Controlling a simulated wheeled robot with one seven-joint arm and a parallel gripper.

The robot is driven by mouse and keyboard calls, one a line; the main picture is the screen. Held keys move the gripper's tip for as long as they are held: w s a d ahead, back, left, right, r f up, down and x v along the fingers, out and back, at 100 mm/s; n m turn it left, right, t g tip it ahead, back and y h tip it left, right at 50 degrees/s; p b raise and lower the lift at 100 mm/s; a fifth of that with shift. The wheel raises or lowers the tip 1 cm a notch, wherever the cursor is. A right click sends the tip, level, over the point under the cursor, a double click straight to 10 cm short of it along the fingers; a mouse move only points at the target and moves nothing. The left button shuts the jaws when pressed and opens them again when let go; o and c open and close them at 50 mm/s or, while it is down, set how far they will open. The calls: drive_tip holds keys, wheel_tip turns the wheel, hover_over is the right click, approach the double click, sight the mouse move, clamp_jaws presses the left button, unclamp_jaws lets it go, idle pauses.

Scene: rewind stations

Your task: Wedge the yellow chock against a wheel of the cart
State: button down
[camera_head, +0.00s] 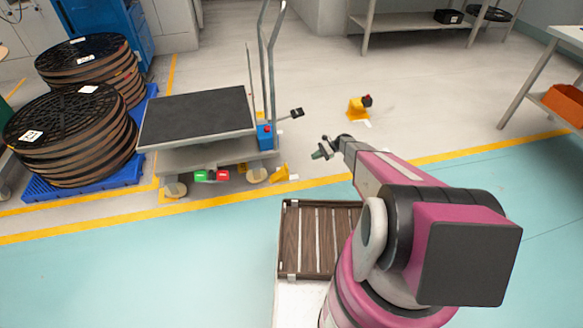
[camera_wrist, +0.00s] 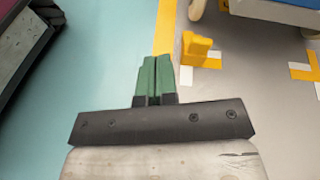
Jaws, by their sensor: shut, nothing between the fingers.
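The cart (camera_head: 200,152) stands at the left with a dark top deck and a grey lower shelf. Its near right wheel (camera_head: 257,175) also shows at the top of the wrist view (camera_wrist: 196,10). The yellow chock (camera_head: 280,173) sits on the floor just right of that wheel; in the wrist view the chock (camera_wrist: 193,50) appears close to the wheel with a small gap. My gripper (camera_head: 318,152) is above the floor, to the right of the chock in the head view. Its green fingertips (camera_wrist: 155,72) are together and empty.
Another yellow object (camera_head: 357,108) with a red and black part lies on the floor at back right. Reel stacks (camera_head: 70,130) on a blue pallet stand left of the cart. A slatted tray (camera_head: 290,240) is in front. Open floor lies right of the cart.

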drive_tip(key=w+f+m+y, duration=0.1)
drive_tip(key=w+f, duration=0.1)
drive_tip(key=f, duration=0.2)
drive_tip(key=w+f+m+y, duration=0.1)
drive_tip(key=w+f+y, duration=0.1)
drive_tip(key=w+f, duration=0.1)
drive_tip(key=w+f+m+y, duration=0.1)
drive_tip(key=w+f, duration=0.1)
drive_tip(key=f, duration=0.4)
drive_tip(key=shift+w+d+m+y, duration=0.25)
drive_tip(key=shift+d+m+y, duration=0.05)
drive_tip(key=shift+d, duration=0.1)
drive_tip(key=shift+t, duration=0.3)
drive_tip(key=x, duration=1.4)
drive_tip(key=shift+r, duration=0.1)
drive_tip(key=shift+a, duration=0.1)
